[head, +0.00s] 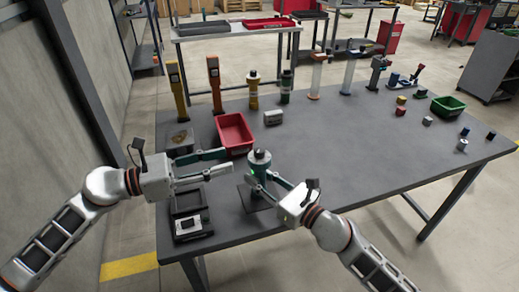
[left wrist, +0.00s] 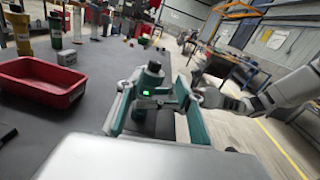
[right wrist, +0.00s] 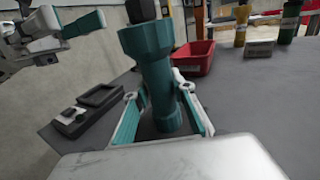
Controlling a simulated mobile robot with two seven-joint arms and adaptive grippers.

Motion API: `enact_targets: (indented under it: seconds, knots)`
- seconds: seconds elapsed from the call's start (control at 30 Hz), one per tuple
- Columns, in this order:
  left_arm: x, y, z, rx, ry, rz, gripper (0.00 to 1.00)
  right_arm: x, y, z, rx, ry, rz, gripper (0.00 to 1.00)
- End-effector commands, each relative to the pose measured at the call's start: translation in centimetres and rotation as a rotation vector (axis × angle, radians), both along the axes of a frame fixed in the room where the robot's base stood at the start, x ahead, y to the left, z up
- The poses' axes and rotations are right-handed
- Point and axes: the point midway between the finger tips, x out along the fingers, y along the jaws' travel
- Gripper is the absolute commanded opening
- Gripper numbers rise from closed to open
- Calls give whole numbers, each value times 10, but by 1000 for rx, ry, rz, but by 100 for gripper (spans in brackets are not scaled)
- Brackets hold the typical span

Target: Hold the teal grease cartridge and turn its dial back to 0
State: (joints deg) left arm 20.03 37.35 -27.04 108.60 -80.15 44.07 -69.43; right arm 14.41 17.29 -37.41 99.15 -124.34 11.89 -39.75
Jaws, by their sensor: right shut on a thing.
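The teal grease cartridge (head: 260,164) stands upright near the table's front edge, with a dark cap on top. My right gripper (head: 262,181) is shut on its lower body; the right wrist view shows the cartridge (right wrist: 155,75) between the fingers (right wrist: 165,112). My left gripper (head: 228,163) is open and empty, left of the cartridge and apart from it. In the left wrist view the cartridge (left wrist: 152,78) shows ahead between the spread fingers (left wrist: 158,105), with a small lit green display. The dial's reading is too small to tell.
A red bin (head: 234,134) stands behind the left gripper. A black tray (head: 188,203) and a small device (head: 188,228) lie at the front left. Several bottles and tools stand along the back. A green bin (head: 447,106) and small blocks lie at the right; the table's right middle is clear.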

Motion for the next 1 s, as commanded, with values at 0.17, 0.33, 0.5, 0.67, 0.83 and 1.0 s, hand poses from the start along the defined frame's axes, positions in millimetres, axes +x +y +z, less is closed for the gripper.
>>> enact_targets:
  seconds: [0.17,0.33,0.5,0.67,0.83,1.0]
  knots:
    - [0,9,-4,24,-92,33,37,0,0,-1,-1,2,1,0]
    - [5,0,-3,26,-112,40,37,0,0,-1,0,1,1,0]
    - [17,-27,-3,25,-110,38,37,0,0,-1,0,1,1,0]
    - [29,-56,-3,25,-109,38,37,0,0,-1,0,1,1,0]
    - [40,-80,-3,25,-108,39,37,0,0,-1,0,1,1,0]
    - [47,-95,-4,27,-107,39,37,0,0,-1,0,1,1,0]
